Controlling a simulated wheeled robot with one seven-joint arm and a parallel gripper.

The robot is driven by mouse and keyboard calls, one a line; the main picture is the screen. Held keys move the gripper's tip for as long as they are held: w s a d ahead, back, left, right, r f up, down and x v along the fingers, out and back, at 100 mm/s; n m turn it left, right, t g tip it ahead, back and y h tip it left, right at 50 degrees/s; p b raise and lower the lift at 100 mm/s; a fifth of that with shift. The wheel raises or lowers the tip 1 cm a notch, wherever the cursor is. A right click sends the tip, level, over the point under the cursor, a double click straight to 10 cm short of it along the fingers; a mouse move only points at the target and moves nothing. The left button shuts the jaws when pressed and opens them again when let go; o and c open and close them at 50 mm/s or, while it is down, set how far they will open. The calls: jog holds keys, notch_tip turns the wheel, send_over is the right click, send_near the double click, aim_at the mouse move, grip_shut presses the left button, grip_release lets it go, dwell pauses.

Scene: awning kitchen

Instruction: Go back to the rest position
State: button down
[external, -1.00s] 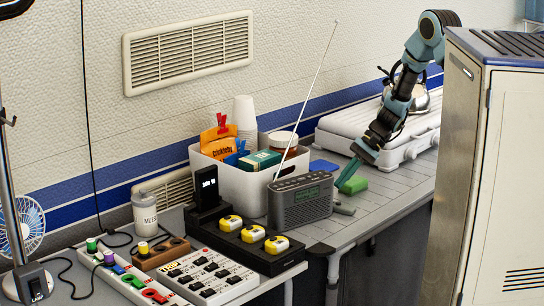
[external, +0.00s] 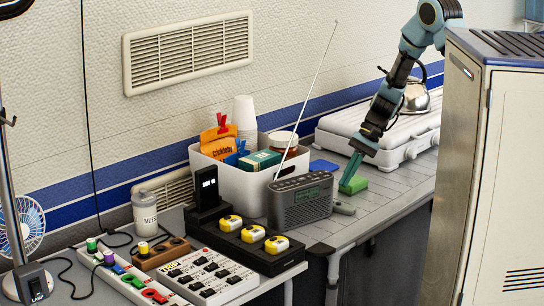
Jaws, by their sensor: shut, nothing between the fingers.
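My gripper (external: 349,171) points down at the left end of the grey counter, with its green fingers together and nothing seen between them. Its tips are just in front of or over a green sponge (external: 358,186) lying on the counter; I cannot tell if they touch it. My arm comes down from the upper right, partly hidden behind a tall cabinet. My base is not in view.
A grey radio (external: 300,203) with a long raised antenna stands left of my gripper. A white bin (external: 228,178) of packets and cups is behind it. A white camp stove (external: 345,133) with a metal kettle (external: 416,98) lies behind my arm. The tall cabinet (external: 505,180) stands at right.

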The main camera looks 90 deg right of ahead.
jog(key=s+a+r+n+g+h, duration=0.2)
jog(key=a+n, duration=0.7)
jog(key=a, duration=0.3)
jog(key=s+a+r+n+g+h, duration=0.2)
jog(key=a+n, duration=0.7)
jog(key=a, duration=0.3)
jog(key=shift+s+a+r+n+g+h, duration=0.2)
jog(key=shift+a+n+g+h, duration=0.1)
jog(key=shift+a+n, duration=0.1)
